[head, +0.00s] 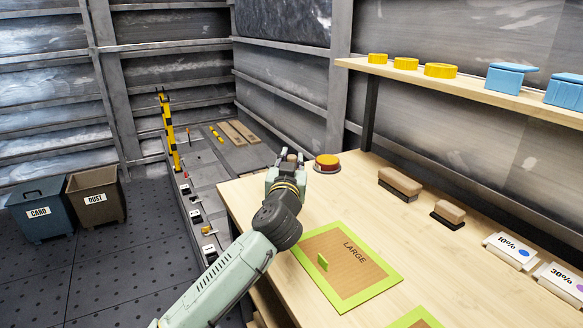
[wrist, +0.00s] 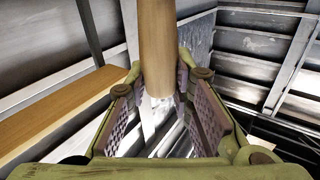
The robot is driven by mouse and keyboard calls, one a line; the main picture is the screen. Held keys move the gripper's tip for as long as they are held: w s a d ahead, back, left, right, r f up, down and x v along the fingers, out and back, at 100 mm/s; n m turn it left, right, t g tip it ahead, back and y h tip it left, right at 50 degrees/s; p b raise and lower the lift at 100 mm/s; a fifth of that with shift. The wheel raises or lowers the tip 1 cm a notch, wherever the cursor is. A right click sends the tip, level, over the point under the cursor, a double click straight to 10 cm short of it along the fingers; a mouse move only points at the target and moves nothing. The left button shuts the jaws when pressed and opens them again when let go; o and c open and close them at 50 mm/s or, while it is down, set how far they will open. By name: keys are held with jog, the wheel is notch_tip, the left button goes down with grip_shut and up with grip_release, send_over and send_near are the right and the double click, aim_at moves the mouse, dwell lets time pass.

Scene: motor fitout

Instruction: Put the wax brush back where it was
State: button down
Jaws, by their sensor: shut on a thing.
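Two brown block brushes, a larger one (head: 400,183) and a smaller one (head: 447,214), lie on the bench to the right, apart from my gripper.
A green-bordered LARGE board (head: 373,285) lies in front. A shelf above holds yellow tins (head: 440,70) and blue boxes (head: 505,78). Bins (head: 96,200) stand at the left.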

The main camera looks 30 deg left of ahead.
jog(key=shift+w+a, duration=0.2)
jog(key=shift+w, duration=0.2)
jog(key=shift+a+f, duration=0.1)
jog(key=shift+f, duration=0.1)
jog(key=shift+f+p, duration=0.4)
jog(key=shift+f, duration=1.2)
jog(key=shift+f, duration=0.15)
jog(key=c, duration=1.4)
grip_release()
